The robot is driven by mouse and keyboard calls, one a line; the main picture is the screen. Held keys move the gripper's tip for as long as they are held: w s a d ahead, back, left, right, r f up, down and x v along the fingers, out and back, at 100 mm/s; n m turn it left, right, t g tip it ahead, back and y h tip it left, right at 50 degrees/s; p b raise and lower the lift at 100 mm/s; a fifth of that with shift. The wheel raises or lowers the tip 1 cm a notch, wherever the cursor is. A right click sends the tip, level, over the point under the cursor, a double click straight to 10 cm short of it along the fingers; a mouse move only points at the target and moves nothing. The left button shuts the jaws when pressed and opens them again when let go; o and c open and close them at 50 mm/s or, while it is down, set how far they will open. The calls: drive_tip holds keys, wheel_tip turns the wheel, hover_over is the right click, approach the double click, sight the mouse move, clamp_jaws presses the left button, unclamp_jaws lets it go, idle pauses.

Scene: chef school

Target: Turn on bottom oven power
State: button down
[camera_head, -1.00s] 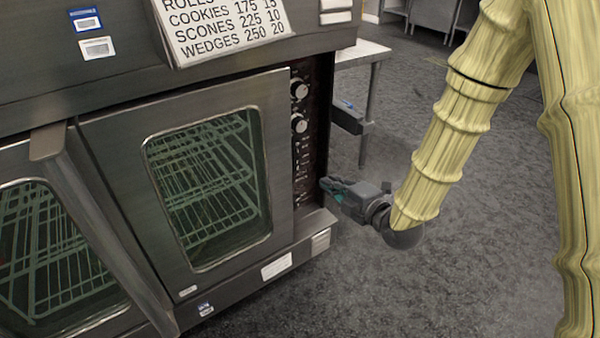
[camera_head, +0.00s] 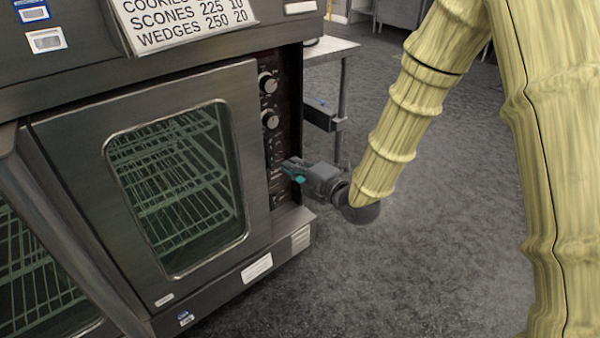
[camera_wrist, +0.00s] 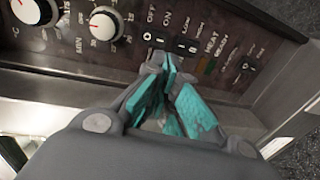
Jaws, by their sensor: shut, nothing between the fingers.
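The bottom oven (camera_head: 190,120) has a dark control panel (camera_head: 268,148) along the right side of its glass door. In the wrist view, a small power switch (camera_wrist: 153,38) sits beside the OFF and ON labels. My gripper (camera_head: 291,170) is at the lower part of this panel. Its teal fingers (camera_wrist: 168,68) are shut with nothing between them. In the wrist view the fingertips are just below the OFF/ON switch and very close to it. I cannot tell whether they touch it, nor its setting.
Two round dials (camera_head: 268,101) are higher on the panel. A LOW/HIGH switch (camera_wrist: 188,47) and HEAT READY lights (camera_wrist: 205,66) lie right of the OFF/ON switch. The grey floor (camera_head: 430,200) to the right is open.

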sight(270, 144)
drive_tip(key=b+x, duration=0.3)
drive_tip(key=x, duration=0.6)
drive_tip(key=shift+w, duration=0.1)
drive_tip(key=shift+a, duration=0.1)
